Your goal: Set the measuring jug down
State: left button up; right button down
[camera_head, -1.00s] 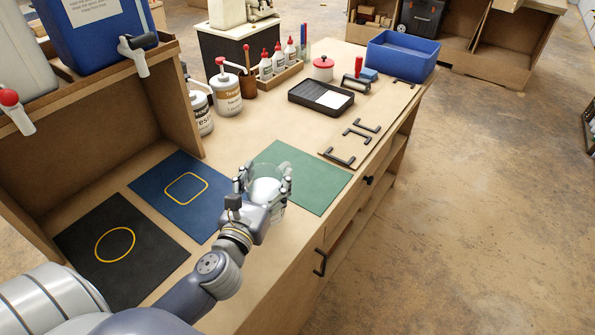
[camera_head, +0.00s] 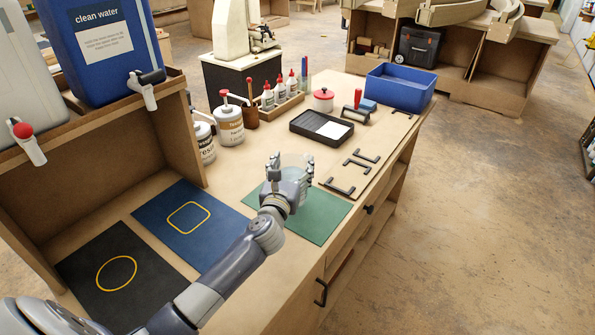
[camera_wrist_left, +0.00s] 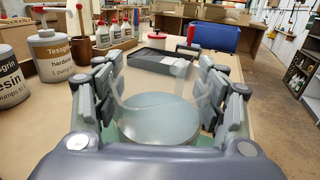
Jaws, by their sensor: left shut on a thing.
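The clear measuring jug (camera_head: 293,161) is between the fingers of my left gripper (camera_head: 290,175) in the head view. The gripper is shut on it from the near side and hides much of it. In the left wrist view the jug (camera_wrist_left: 158,118) looks upright, with whitish contents and fingers on both sides (camera_wrist_left: 160,95). The jug is over the green mat (camera_head: 322,217), toward its far edge. I cannot tell whether its base touches the surface. My right gripper is not in view.
A blue mat with a yellow rounded square (camera_head: 222,240) and a black mat with a yellow circle (camera_head: 150,270) lie left. Behind stand pump containers (camera_head: 229,125), a black tray (camera_head: 321,128) and a blue bin (camera_head: 399,88). Black handles (camera_head: 340,188) lie right.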

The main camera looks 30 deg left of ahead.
aim_at(298, 170)
pick_arm(q)
jog(key=shift+w+d, duration=0.15)
jog(key=shift+w, duration=1.05)
notch_tip(298, 170, down, 3)
jog(key=shift+f+b, duration=0.1)
jog(key=shift+b, duration=0.4)
jog(key=shift+f, duration=0.2)
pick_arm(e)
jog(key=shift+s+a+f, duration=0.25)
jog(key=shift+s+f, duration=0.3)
pick_arm(q)
jog(key=shift+f, duration=0.1)
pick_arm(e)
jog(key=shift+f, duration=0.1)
pick_arm(q)
jog(key=o, duration=1.9)
jog(key=shift+f, duration=0.1)
jog(key=shift+o, duration=0.2)
jog(key=shift+s, duration=0.1)
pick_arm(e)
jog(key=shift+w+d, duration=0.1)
